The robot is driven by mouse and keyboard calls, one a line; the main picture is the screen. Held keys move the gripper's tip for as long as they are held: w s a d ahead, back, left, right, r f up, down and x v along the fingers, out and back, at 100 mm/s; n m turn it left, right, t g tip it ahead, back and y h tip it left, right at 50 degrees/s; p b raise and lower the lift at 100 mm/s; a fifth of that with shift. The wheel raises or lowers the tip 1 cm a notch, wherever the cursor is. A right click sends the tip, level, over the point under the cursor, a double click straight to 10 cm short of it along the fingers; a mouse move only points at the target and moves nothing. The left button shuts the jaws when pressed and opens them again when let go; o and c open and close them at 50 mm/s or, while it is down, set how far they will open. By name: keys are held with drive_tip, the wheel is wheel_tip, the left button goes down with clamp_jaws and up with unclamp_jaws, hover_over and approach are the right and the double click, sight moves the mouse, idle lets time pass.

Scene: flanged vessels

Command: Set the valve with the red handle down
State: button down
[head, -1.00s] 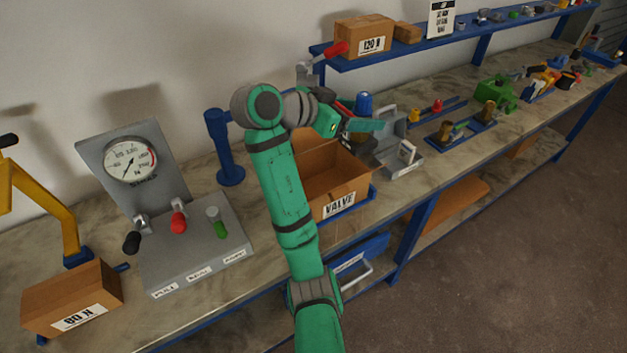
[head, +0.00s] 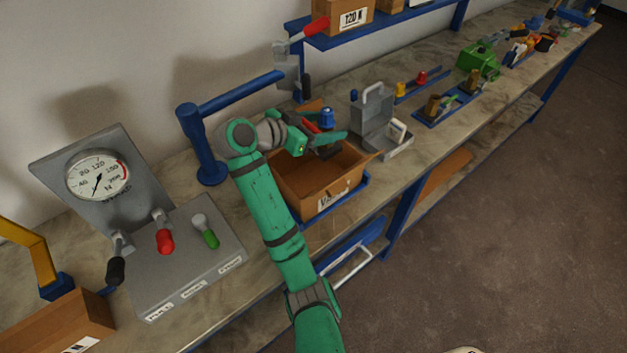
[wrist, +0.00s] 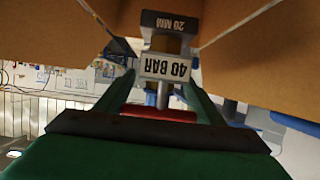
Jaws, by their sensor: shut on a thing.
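My gripper (head: 328,143) is at the open cardboard box labelled VALVE (head: 322,198), over its back part. It is shut on the valve, whose red handle (head: 311,127) shows beside the fingers. A blue cap (head: 327,117) stands just behind them and seems to belong to the valve. In the wrist view the red handle (wrist: 158,115) lies across between the fingers, with a plate reading 40 BAR (wrist: 164,68) and a 20 MM plate beyond. Cardboard walls flank the valve there. Whether it touches the box floor is hidden.
A gauge panel (head: 97,176) with black, red and green levers stands left. Shelf above holds a 120 N box (head: 345,17).

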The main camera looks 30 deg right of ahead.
drive_tip(key=shift+f, duration=5.15)
drive_tip(key=c, duration=0.8)
unclamp_jaws()
drive_tip(key=shift+f, duration=0.2)
drive_tip(key=shift+o, duration=0.2)
drive_tip(key=shift+r, duration=0.1)
drive_tip(key=v, duration=1.2)
drive_tip(key=shift+s+r, duration=0.1)
drive_tip(key=shift+s, duration=0.05)
